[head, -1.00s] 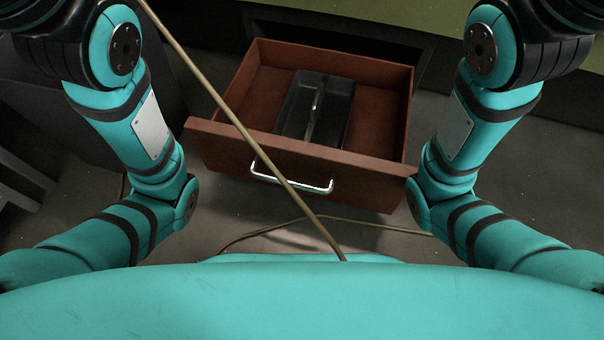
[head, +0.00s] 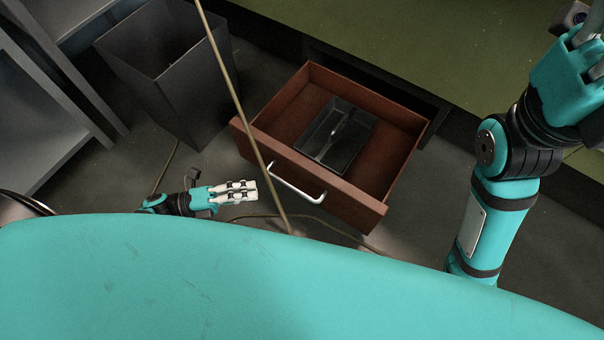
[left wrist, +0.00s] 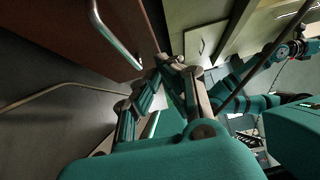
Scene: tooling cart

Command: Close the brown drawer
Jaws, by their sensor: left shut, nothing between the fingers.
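The brown drawer (head: 345,202) stands open in the head view, pulled well out from the dark opening under the green top. Its silver bar handle (head: 297,188) is on the front. The front (left wrist: 65,25) and handle (left wrist: 112,38) also show at the upper left of the left wrist view. My left gripper (head: 254,189) is shut and empty, low in front of the drawer's left half, apart from the handle. In the left wrist view its fingers (left wrist: 181,62) are close below the drawer. My right gripper (head: 588,38) is at the upper right, partly cut off, its fingers unclear.
A dark tray (head: 355,150) with a metal tool lies inside the drawer. A dark bin (head: 185,90) stands left of the drawer, with grey shelving (head: 45,130) beyond. A thin tan cable (head: 246,120) crosses the view in front. The green worktop (head: 400,40) lies behind.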

